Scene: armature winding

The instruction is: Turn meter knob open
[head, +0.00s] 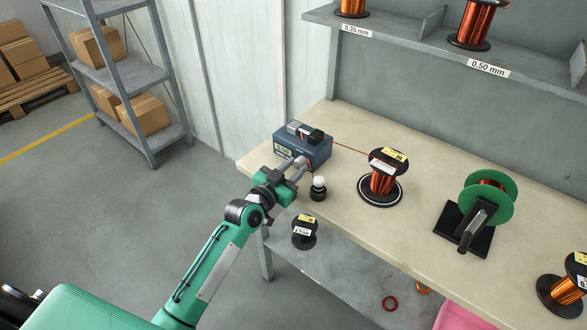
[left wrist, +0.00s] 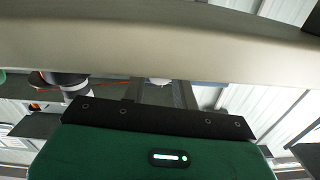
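The meter (head: 292,152) is a blue-grey box with a small lit display on its front, at the back left end of the workbench. A black and grey clamp-like part (head: 306,132) sits on its top. I cannot make out a separate knob on the meter. My left gripper (head: 302,167) is just in front of the meter's front, its fingers apart with nothing visibly held. Its fingertips partly cover the meter's lower front; I cannot tell whether they touch it. In the left wrist view two grey fingers stand apart, with a small white thing between or behind them. My right gripper is out of view.
A small black stand with a white ball top (head: 318,188) is close beside the left gripper. A copper wire runs from the meter to a copper spool (head: 382,182). A green spool holder (head: 480,212) stands further right. The beige bench top (head: 420,215) is clear between them.

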